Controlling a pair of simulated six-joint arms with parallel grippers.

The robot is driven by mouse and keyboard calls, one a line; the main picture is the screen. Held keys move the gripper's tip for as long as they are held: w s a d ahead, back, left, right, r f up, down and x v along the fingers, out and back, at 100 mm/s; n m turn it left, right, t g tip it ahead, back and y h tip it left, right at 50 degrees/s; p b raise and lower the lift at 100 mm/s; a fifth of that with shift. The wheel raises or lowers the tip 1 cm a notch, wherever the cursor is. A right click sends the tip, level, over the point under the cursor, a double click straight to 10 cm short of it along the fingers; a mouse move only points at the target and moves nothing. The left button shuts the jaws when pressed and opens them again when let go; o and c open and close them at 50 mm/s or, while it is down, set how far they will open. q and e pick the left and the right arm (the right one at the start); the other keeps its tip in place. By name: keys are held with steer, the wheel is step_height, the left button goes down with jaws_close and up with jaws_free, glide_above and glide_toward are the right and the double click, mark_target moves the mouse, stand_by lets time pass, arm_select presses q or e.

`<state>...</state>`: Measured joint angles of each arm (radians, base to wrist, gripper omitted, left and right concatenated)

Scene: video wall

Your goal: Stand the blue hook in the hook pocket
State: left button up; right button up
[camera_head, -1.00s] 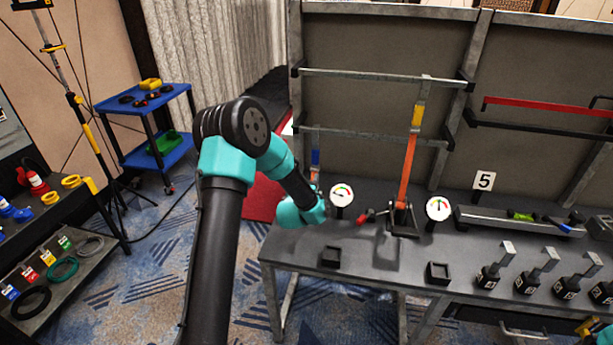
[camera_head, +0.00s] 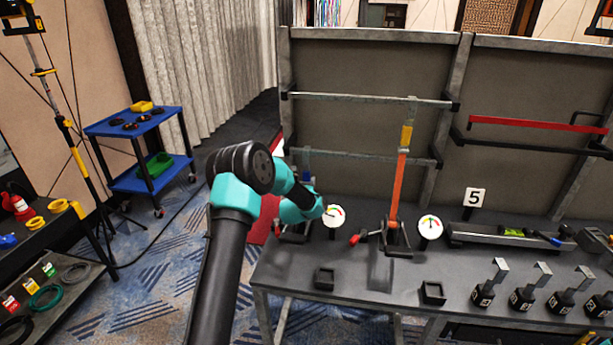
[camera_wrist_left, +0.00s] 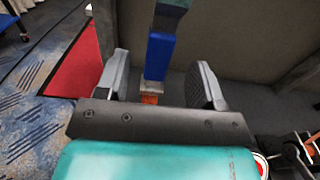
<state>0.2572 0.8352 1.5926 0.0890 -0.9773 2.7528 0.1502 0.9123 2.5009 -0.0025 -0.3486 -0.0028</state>
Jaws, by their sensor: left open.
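A tall upright piece with a blue section (camera_wrist_left: 159,56), grey above and orange below, stands between the jaws of my left gripper (camera_wrist_left: 161,64) in the left wrist view. The gripper is open, with a gap on both sides of the piece. I cannot tell for sure that this piece is the blue hook. Two small black square holders (camera_head: 324,279) and (camera_head: 433,293) are on the bench; I cannot tell which is the hook pocket.
An orange lever (camera_head: 399,185) with a yellow band stands upright between two round gauges, the left gauge (camera_head: 333,216) and the right gauge (camera_head: 430,227). Several numbered blocks with bent metal plates (camera_head: 489,283) stand at the right. Horizontal rails (camera_head: 370,98) cross the back panel.

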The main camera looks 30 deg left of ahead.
mark_target(306, 168)
arm_select(q)
steer(key=shift+x, duration=2.6)
steer(key=shift+c, duration=0.2)
steer(key=c, duration=1)
steer(key=o, duration=0.4)
steer(key=shift+c, duration=1.6)
steer(key=shift+r, duration=0.1)
steer(key=shift+r, duration=0.15)
steer(key=shift+r, duration=1.4)
steer(key=shift+s+d, duration=0.1)
steer(key=shift+s, duration=0.1)
